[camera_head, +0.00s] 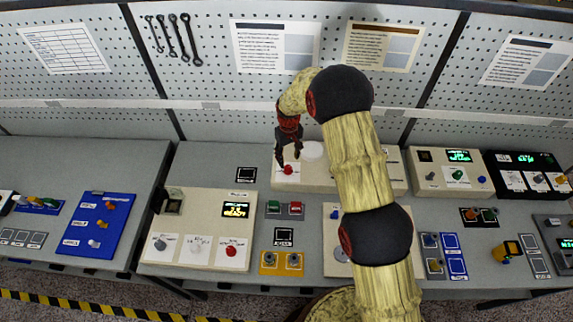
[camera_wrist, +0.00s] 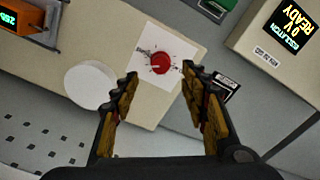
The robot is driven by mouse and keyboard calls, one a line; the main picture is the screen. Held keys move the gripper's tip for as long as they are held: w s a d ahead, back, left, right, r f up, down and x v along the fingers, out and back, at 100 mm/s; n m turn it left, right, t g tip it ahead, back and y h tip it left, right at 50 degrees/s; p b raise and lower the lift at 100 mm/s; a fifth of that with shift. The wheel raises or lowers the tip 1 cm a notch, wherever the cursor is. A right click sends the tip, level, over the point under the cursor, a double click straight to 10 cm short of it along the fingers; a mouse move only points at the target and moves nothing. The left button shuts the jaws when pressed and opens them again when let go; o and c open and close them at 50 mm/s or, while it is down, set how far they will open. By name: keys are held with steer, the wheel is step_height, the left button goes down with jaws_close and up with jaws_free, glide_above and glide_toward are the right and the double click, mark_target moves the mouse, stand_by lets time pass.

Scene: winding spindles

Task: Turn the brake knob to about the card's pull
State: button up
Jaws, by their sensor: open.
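A round red knob (camera_wrist: 160,62) sits on a white dial plate (camera_wrist: 176,47) fixed to a beige box (camera_wrist: 110,30). It also shows in the head view (camera_head: 288,169), at the left end of that box. The dial's marks are too small to read. My gripper (camera_wrist: 158,82) is open, with one finger on each side of the knob's line and the knob just beyond the fingertips. Contact does not show. In the head view my gripper (camera_head: 289,152) hangs over the knob. Several printed sheets hang on the pegboard, one tan (camera_head: 382,45); I cannot tell which is the card.
A white round disc (camera_wrist: 91,88) is beside the knob on the same box. A beige unit with a lit display (camera_head: 236,210) stands front left, with a grey, a white and a red knob. A small black-framed label (camera_head: 245,174) lies left of the box.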

mark_target(288, 167)
step_height(288, 167, down, 7)
steer(key=shift+w+a+p, duration=0.1)
steer(key=shift+p, duration=0.55)
steer(key=shift+c, duration=0.4)
steer(key=c, duration=1.1)
